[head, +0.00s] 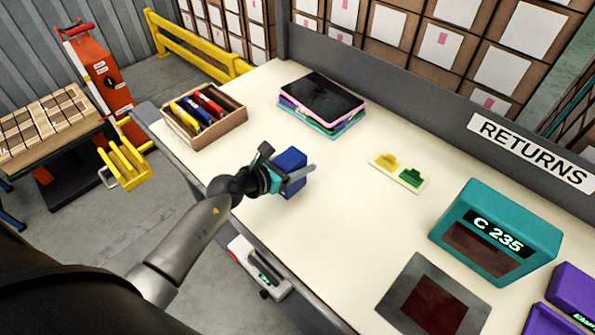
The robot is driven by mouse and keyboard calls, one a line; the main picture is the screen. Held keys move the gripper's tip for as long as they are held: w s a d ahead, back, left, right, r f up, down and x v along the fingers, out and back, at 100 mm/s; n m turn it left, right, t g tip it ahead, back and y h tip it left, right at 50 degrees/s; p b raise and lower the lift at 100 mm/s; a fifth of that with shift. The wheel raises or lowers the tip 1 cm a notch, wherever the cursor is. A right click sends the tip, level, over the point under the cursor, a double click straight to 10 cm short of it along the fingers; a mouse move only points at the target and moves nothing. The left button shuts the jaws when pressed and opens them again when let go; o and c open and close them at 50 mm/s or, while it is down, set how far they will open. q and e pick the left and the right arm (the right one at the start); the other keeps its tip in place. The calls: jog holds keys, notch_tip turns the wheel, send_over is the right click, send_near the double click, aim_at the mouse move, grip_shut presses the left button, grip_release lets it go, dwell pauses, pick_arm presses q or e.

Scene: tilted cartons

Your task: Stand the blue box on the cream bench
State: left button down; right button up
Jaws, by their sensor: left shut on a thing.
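The blue box (291,161) is a small dark-blue block over the cream bench (340,190). My left gripper (293,177) reaches in from the left and is shut on the blue box. The gripper hides part of the box's near side. I cannot tell whether the box touches the bench top. My right gripper is out of view.
A wooden tray of colored items (205,114) and stacked tablets (322,101) lie at the back left. A cream plate with yellow and green pieces (398,172), a teal display (495,233) and a grey pad (432,300) are to the right. The bench middle is clear.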

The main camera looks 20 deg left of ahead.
pick_arm(q)
jog(key=shift+f+b, duration=0.35)
jog(key=shift+f, duration=0.55)
jog(key=shift+f, duration=0.2)
jog(key=shift+c, duration=0.6)
grip_release()
jog(key=shift+r, duration=0.1)
jog(key=shift+s+r, duration=0.1)
jog(key=shift+r, duration=0.05)
jog(key=p+v, duration=0.2)
jog(key=v, duration=0.9)
jog(key=shift+s+a, duration=0.2)
jog(key=shift+s, duration=0.2)
jog(key=shift+r, duration=0.1)
